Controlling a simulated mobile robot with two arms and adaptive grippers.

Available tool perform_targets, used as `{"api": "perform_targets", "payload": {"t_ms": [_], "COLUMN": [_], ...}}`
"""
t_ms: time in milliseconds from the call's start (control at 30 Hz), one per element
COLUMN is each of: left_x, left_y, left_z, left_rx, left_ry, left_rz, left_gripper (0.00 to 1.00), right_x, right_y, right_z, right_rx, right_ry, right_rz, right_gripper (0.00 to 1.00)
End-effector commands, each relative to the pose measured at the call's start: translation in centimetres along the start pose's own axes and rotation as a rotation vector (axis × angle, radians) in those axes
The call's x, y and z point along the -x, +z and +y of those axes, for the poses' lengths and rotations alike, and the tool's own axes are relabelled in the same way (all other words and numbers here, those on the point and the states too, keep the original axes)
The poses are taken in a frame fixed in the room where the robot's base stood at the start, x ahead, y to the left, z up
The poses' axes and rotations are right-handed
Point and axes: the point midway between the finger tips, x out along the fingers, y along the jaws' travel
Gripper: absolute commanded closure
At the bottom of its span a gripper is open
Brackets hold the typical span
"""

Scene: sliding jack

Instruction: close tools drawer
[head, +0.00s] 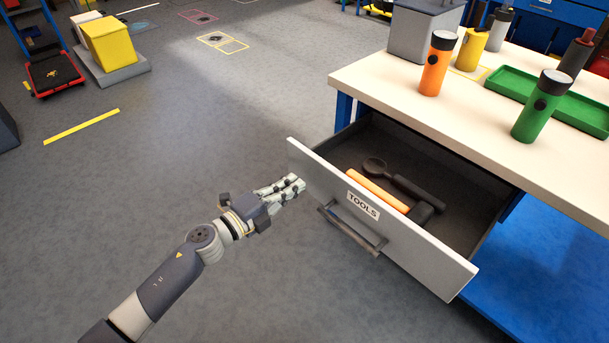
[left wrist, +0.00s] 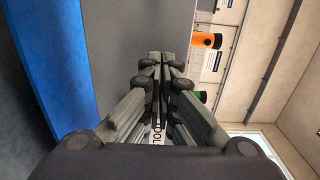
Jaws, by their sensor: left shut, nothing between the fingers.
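The tools drawer (head: 385,225) is pulled out from under the workbench. Its pale front carries a TOOLS label (head: 363,205) and a dark bar handle (head: 352,229). Dark tools and one with an orange handle (head: 377,188) lie inside. My left gripper (head: 300,183) is shut and empty. In the head view it is at the left part of the drawer front, left of the handle; I cannot tell whether it touches. My right gripper is not in view.
A blue surface (head: 560,270) is below the bench. The floor left of the drawer is clear. A yellow box (head: 108,40) stands far left.

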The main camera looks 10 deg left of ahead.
Motion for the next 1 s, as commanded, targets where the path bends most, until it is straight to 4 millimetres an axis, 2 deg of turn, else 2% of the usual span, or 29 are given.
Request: {"api": "perform_targets", "payload": {"t_ms": [100,300,567,833,1000], "left_x": [-2.1,-4.1,-4.6,-4.7,-5.5], "left_y": [0.0,0.0,0.0,0.0,0.0], "left_z": [-0.1,0.0,0.1,0.1,-0.1], "left_rx": [0.001,0.002,0.001,0.001,0.001], "left_ry": [-0.002,-0.001,0.002,0.001,-0.001], "left_rz": [0.0,-0.001,0.0,0.0,0.0], "left_gripper": [1.0,1.0,1.0,1.0,1.0], "right_x": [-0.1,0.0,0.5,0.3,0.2], "right_y": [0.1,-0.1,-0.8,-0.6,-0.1], "right_z": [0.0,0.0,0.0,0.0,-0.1], "right_rx": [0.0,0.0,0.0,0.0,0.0], "right_ry": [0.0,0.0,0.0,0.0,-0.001], "right_rz": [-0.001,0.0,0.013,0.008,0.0], "right_gripper": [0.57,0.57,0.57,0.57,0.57]}}
